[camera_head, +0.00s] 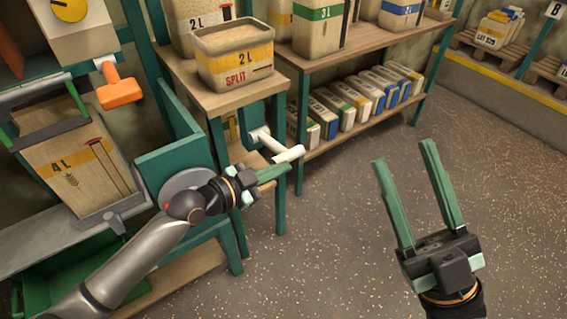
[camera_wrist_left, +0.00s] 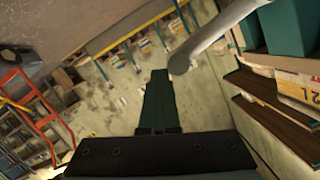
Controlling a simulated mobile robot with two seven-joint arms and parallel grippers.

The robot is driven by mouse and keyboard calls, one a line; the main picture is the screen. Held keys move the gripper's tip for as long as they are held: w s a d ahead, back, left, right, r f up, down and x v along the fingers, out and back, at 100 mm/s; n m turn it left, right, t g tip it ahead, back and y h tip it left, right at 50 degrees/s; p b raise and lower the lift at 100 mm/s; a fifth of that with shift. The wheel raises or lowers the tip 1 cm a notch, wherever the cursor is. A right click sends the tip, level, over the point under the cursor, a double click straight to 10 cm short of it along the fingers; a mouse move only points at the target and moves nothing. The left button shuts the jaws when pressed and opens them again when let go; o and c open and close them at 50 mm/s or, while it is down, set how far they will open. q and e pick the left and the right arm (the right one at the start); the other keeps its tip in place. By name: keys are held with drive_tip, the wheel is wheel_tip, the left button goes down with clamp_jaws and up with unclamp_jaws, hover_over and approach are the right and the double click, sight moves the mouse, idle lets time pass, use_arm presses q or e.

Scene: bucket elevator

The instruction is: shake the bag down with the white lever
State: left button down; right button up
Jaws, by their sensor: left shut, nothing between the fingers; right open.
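The white lever (camera_head: 289,154) sticks out from a green housing under the small wooden table. It also shows in the left wrist view (camera_wrist_left: 215,42), running in from the upper right, its rounded end near my fingertips. My left gripper (camera_head: 282,170) is shut and empty, its fingers beside and just below the lever's end in the head view. I cannot tell whether they touch it. The tan bag marked 4 L (camera_head: 92,172) stands upright in the machine frame at left. My right gripper (camera_head: 405,155) is open and empty over the floor at right.
An orange handle (camera_head: 120,93) hangs above and right of the 4 L bag. Shelves with several bags (camera_head: 375,95) are behind. The speckled floor (camera_head: 340,235) is clear.

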use_arm(q)
drive_tip(key=p+v, duration=0.1)
drive_tip(key=v, duration=0.6)
drive_tip(key=shift+a, duration=0.5)
use_arm(e)
drive_tip(key=shift+w+r, duration=0.1)
drive_tip(key=shift+r, duration=0.3)
use_arm(q)
drive_tip(key=shift+s, duration=0.1)
use_arm(e)
drive_tip(key=shift+w+r, duration=0.1)
